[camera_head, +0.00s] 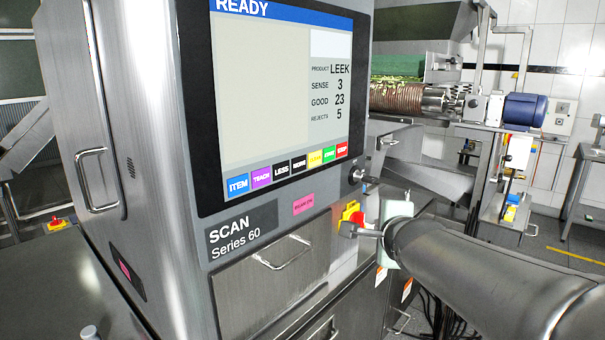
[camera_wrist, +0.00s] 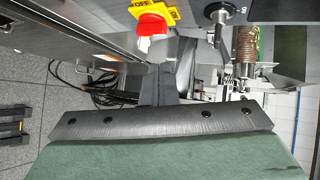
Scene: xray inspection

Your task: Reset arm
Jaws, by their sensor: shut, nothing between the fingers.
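My gripper (camera_head: 350,230) is at the front of the scanner (camera_head: 235,220), just below a yellow switch plate (camera_head: 350,208) with a red knob (camera_head: 358,217). My arm reaches in from the lower right. The dark fingers point left and are shut and empty. In the wrist view, my gripper (camera_wrist: 155,82) points up the picture toward the switch. The red knob (camera_wrist: 152,25) shows there with a yellow plate (camera_wrist: 160,8) marked OFF. I cannot tell whether the fingertips touch the knob or are slightly apart.
The scanner's screen (camera_head: 280,90) reads READY, with coloured buttons below it. A key switch (camera_head: 356,175) sits right of the buttons. Drawers with handles (camera_head: 285,253) lie under the panel. A conveyor machine with a blue motor (camera_head: 524,110) stands behind at the right.

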